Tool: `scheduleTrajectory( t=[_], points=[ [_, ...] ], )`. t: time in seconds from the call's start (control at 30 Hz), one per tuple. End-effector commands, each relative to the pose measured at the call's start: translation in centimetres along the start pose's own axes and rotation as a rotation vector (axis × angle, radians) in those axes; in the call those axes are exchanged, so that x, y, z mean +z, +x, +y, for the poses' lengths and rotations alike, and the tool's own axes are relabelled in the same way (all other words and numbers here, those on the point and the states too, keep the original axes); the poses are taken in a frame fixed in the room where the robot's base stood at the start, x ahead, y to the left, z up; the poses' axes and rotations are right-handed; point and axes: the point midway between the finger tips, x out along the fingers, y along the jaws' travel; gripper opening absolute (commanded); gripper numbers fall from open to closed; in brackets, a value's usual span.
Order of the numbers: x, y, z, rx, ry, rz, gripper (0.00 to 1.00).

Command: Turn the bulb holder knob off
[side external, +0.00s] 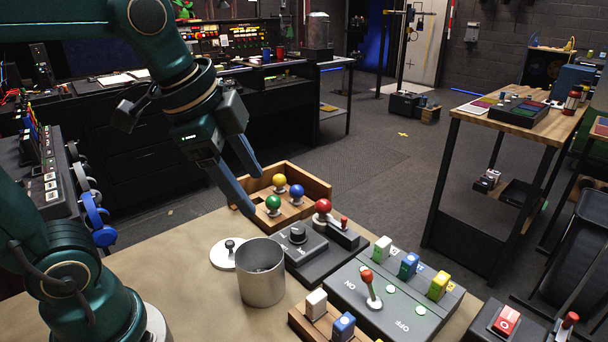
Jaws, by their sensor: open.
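A dark bulb holder (319,259) sits on the table, with a round black knob (298,233) on top. A red bulb (323,206) stands at its back edge, next to a small red-tipped lever (344,222). The knob's setting is too small to tell. My gripper (254,192) is open and empty. It hangs above the table, to the upper left of the knob and apart from it, by the left side of the wooden bulb tray.
The wooden tray (318,188) holds yellow, blue and green bulbs. A metal cup (261,273) and a white disc with a black peg (228,254) stand left of the holder.

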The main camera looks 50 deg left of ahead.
Motion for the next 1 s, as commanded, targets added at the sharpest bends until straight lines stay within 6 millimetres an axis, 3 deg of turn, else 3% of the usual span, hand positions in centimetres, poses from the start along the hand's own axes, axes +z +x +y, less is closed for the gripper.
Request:
scheduleTrajectory(
  t=[0.27,0.5,0.7,1.0],
  points=[
    [-2.8,3.9,-5.0,0.121,0.358,-0.090,0.67],
    [-3.2,9.8,-7.8,0.254,0.525,-0.142,0.67],
    [-2.4,13.9,-8.1,0.335,0.512,-0.178,0.67],
    [-1.0,16.8,-7.0,0.379,0.499,-0.198,0.67]
  ],
)
